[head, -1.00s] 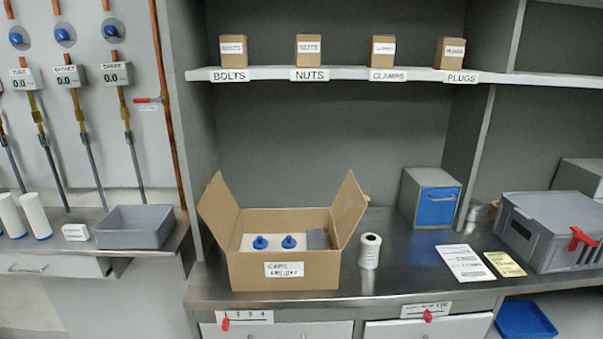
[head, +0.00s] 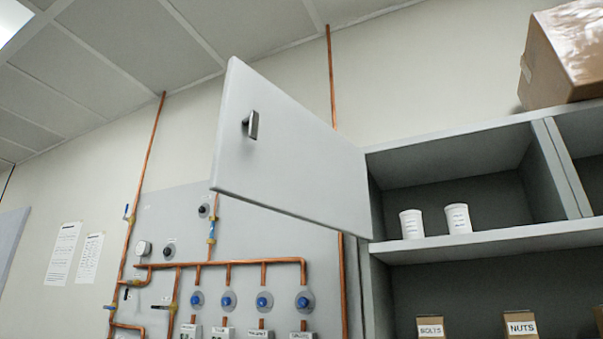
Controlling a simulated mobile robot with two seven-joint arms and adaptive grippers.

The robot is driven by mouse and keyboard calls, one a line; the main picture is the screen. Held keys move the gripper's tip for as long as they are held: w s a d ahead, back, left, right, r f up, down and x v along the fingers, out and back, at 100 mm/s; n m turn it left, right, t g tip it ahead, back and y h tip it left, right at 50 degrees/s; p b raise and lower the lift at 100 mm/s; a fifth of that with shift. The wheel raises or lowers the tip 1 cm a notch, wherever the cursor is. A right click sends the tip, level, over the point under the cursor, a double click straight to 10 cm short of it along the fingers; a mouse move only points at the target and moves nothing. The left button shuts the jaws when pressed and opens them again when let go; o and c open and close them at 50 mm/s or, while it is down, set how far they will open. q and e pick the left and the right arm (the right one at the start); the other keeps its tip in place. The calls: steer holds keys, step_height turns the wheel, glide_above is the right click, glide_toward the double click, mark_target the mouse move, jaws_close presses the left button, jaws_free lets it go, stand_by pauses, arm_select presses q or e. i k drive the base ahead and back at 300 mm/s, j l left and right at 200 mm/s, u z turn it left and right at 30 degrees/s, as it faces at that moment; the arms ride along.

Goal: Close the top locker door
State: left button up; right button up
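The top locker door (head: 285,150) is a flat light-grey panel, swung wide open to the left of its compartment. Its small metal handle (head: 251,125) is near the door's free left edge. The open top locker (head: 450,160) is at the right, with two white labelled tubs (head: 433,222) standing inside on its floor. The door's right edge meets the left side of the locker. Neither of my grippers shows in the head view.
A brown cardboard box (head: 565,55) sits on top of the cabinet at the right. Copper pipes (head: 220,264) and blue-knobbed valves run along the wall panel behind and below the door. BOLTS and NUTS boxes (head: 520,324) stand on the shelf below.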

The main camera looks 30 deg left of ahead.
mark_target(299, 167)
steer(key=j+z, duration=0.15)
steer(key=j, duration=0.3)
steer(key=k+j+z, duration=0.1)
steer(key=j, duration=0.3)
steer(key=j+z, duration=0.15)
steer(key=j, duration=0.3)
steer(key=k+j+z, duration=0.15)
steer(key=j, duration=0.25)
steer(key=k+j+z, duration=0.1)
steer(key=j, duration=0.3)
steer(key=k+j+z, duration=0.15)
steer(key=j, duration=0.25)
